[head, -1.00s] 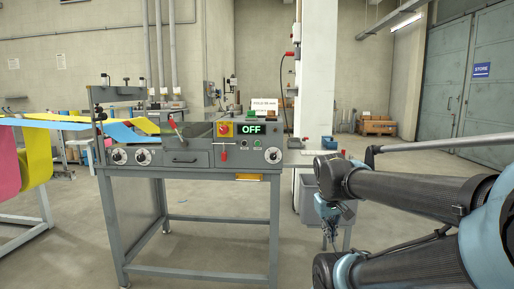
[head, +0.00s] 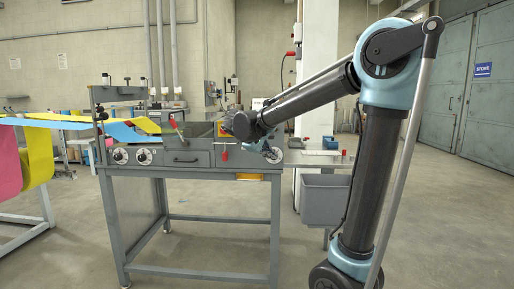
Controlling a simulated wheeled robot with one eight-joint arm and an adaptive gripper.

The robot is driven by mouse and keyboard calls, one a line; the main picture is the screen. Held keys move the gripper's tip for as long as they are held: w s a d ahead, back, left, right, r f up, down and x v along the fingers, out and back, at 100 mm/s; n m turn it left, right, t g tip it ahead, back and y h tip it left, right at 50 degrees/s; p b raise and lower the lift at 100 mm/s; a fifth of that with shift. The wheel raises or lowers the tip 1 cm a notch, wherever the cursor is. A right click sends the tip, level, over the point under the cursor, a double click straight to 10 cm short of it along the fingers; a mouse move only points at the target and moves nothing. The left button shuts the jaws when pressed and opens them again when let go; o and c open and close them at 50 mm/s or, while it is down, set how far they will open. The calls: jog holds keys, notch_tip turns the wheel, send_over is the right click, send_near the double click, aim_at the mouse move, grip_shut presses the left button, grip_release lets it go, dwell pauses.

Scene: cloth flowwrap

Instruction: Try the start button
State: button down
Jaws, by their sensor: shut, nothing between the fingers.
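The grey machine (head: 190,170) stands on a steel frame left of centre. Its control panel is partly covered by my arm. The display and the small buttons under it, the start button among them, are hidden behind my forearm and wrist. The yellow housing (head: 222,130) of the red knob shows only in part, left of my wrist. My gripper (head: 272,155) is shut and empty, small in the view, pointing down in front of the panel's right end by the right dial (head: 278,157). I cannot tell whether it touches the panel.
A red-handled lever (head: 224,153) hangs on the panel front, near my gripper. Two dials (head: 131,156) sit at the left. A side table (head: 310,161) with small items and a grey bin (head: 325,200) stand at the right. The floor in front is clear.

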jog(key=shift+n+t, duration=0.6)
jog(key=a, duration=0.1)
jog(key=w+a+r, duration=0.1)
jog(key=a, duration=0.1)
jog(key=w+a, duration=0.1)
jog(key=a, duration=0.1)
jog(key=shift+w+r, duration=0.1)
jog(key=shift+r, duration=0.15)
jog(key=w, duration=0.8)
jog(key=shift+w, duration=0.35)
jog(key=shift+w+d, duration=0.1)
jog(key=shift+w, duration=0.8)
dwell(1.5)
jog(key=shift+s, duration=0.95)
